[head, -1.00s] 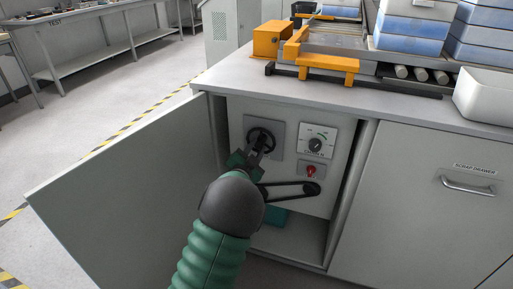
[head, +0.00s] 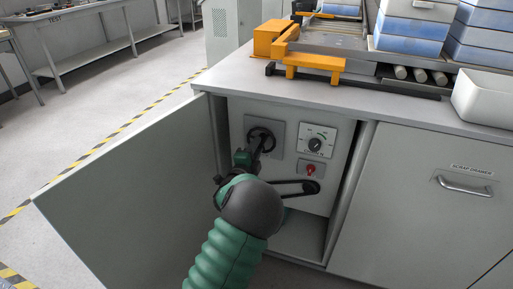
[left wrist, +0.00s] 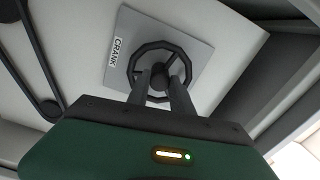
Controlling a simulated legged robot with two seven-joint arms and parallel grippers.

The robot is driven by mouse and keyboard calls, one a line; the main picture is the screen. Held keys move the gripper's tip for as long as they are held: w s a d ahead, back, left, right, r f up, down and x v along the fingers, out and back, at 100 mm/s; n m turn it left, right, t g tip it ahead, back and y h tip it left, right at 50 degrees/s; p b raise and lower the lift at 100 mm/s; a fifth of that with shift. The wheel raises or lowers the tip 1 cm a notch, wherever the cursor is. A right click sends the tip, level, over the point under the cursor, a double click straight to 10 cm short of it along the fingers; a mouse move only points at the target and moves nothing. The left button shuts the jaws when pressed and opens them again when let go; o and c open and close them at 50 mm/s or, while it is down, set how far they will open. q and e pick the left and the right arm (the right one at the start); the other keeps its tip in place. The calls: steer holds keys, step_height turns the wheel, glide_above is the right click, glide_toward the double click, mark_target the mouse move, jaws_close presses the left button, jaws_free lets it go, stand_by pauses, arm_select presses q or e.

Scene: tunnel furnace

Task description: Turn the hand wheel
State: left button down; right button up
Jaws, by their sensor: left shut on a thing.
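The black hand wheel (head: 262,138) sits on a grey plate on the panel inside the open cabinet. In the left wrist view the wheel (left wrist: 146,55) shows with spokes, next to a label reading CRANK. My left gripper (head: 259,147) reaches it from the front. The fingers and wrist hide part of the wheel. My right gripper is in neither view.
The open cabinet door (head: 135,190) stands left of my arm. A dial (head: 315,142), a red switch (head: 310,169) and a black belt (head: 290,187) are on the panel. The worktop edge is above, and the scrap drawer (head: 430,200) is at right.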

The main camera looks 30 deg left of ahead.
arm_select(q)
steer(key=shift+d+f, duration=0.15)
steer(key=shift+f, duration=0.25)
steer(key=c, duration=1.5)
jaws_free()
steer(key=o, duration=0.4)
steer(key=shift+r, duration=0.2)
steer(key=shift+s, duration=0.1)
steer(key=p+v, duration=0.5)
steer(key=v, duration=1.1)
steer(key=shift+s, duration=0.4)
